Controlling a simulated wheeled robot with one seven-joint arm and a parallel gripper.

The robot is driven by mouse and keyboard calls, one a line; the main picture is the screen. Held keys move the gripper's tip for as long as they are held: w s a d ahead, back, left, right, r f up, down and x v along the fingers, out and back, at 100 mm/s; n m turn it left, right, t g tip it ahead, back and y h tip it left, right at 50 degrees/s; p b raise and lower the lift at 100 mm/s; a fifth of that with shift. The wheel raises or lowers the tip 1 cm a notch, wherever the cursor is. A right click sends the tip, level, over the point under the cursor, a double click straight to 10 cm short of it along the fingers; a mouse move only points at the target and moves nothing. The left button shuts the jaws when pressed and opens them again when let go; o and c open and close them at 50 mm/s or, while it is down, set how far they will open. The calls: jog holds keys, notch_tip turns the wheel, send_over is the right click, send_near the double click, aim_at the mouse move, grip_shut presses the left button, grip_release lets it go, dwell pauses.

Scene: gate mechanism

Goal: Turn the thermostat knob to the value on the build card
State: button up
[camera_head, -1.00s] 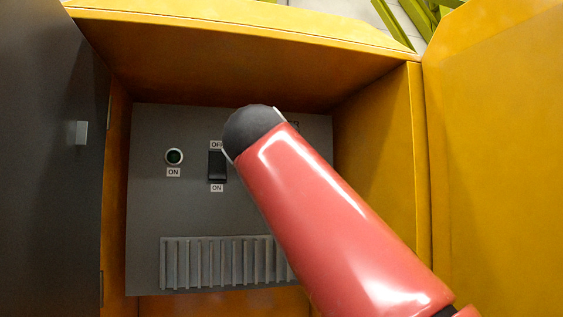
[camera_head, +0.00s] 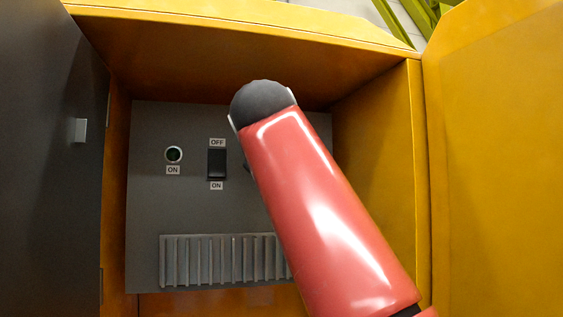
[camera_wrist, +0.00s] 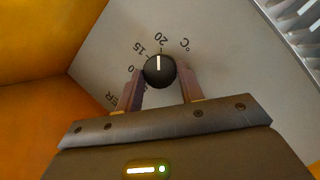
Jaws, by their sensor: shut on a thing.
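The thermostat knob (camera_wrist: 159,71) is round and black with a white pointer line, seen in the wrist view. The line points up in the picture, towards the printed 20 (camera_wrist: 160,39). The 15 mark (camera_wrist: 140,48) and a °C label (camera_wrist: 183,44) are on the panel around it. My gripper (camera_wrist: 160,78) is shut on the knob, one finger on each side. In the head view my red arm hides the knob and gripper. I see no build card in either view.
The grey panel (camera_head: 147,215) sits inside a yellow box. It has a black switch (camera_head: 217,163) marked OFF and ON, a round green indicator (camera_head: 173,154) and a ribbed vent (camera_head: 215,260). A yellow wall (camera_head: 385,150) stands close right of my arm.

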jog(key=o, duration=1)
jog(key=shift+s+a+r, duration=0.15)
jog(key=shift+s+r, duration=0.05)
jog(key=shift+s, duration=1.05)
jog(key=shift+s+a+r, duration=0.1)
jog(key=shift+s+r, duration=0.15)
jog(key=shift+s, duration=1.05)
jog(key=shift+s+a+r, duration=0.15)
jog(key=shift+s+r, duration=0.05)
jog(key=shift+s, duration=1.05)
